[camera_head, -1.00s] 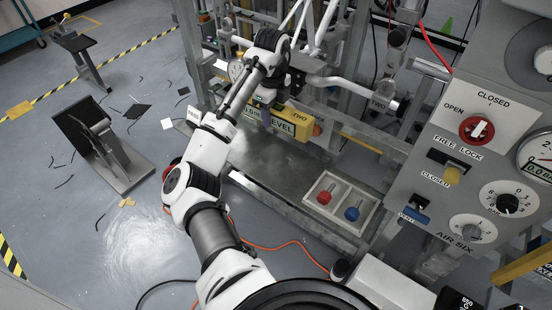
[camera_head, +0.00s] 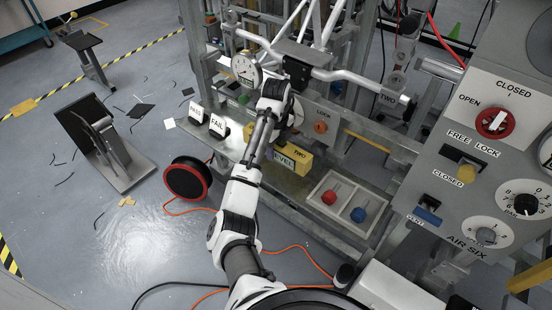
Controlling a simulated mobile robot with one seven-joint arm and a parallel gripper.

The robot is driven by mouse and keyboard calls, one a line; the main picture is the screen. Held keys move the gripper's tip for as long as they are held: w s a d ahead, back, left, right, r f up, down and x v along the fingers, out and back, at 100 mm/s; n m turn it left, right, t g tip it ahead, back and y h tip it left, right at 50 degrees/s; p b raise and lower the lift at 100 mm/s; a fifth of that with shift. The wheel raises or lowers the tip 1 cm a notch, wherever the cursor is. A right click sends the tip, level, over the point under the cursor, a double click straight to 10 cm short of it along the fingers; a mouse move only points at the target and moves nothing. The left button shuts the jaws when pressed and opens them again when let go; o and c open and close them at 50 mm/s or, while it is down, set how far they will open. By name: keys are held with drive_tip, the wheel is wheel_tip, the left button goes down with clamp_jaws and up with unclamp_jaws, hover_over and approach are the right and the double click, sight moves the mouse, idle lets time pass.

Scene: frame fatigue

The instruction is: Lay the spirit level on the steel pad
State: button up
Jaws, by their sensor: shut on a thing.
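The yellow spirit level (camera_head: 296,159), marked LEVEL and TWO, shows beside the end of my arm, low over or on the metal bench. Part of it is hidden behind my arm. My gripper (camera_head: 272,147) is shut on the spirit level; its fingertips are mostly hidden by the wrist. I cannot tell whether the level touches the surface below. A bare metal surface (camera_head: 284,184) lies under and in front of the level; I cannot tell whether this is the steel pad.
A tray (camera_head: 345,224) with a red and a blue knobbed piece stands right of the level. A cable reel (camera_head: 187,180) sits on the floor. The control panel (camera_head: 470,150) fills the right side.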

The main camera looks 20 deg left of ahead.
sight(276, 156)
drive_tip(key=shift+f, duration=1.95)
drive_tip(key=shift+f, duration=0.1)
drive_tip(key=o, duration=1.1)
